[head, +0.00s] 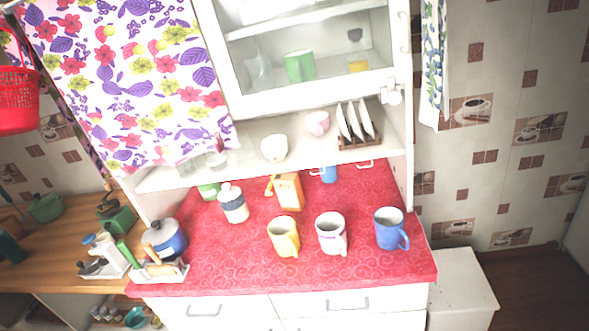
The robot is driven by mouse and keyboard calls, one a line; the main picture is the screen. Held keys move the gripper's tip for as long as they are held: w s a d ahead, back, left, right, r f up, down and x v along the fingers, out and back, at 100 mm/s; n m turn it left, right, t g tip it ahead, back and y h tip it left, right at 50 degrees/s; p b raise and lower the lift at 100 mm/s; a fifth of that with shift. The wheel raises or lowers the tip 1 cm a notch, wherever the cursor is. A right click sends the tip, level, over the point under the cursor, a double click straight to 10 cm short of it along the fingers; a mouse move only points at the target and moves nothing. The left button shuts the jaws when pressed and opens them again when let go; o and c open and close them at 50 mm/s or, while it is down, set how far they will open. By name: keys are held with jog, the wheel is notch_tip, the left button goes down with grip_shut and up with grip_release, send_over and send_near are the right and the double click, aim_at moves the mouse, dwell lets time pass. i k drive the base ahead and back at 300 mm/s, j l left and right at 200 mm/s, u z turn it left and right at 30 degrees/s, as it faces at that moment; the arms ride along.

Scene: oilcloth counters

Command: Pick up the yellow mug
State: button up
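The yellow mug (283,238) stands upright on the red patterned counter (230,270), near its front edge. Its handle points toward the front and slightly right.
A blue mug (389,229) stands farther right. An orange box-like item (288,191) and a striped jar (233,204) are behind the yellow mug. A blue pot (164,240) is at the left. A white shelf (240,165) overhangs the counter's back.

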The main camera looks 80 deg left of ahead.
aim_at(282, 232)
jog(key=l+u, duration=0.2)
jog(key=u, duration=0.3)
jog(key=k+l+u, duration=0.15)
jog(key=u, duration=0.3)
jog(key=k+l+u, duration=0.1)
jog(key=u, duration=0.4)
jog(key=k+l+u, duration=0.1)
jog(key=u, duration=0.35)
jog(key=k, duration=0.25)
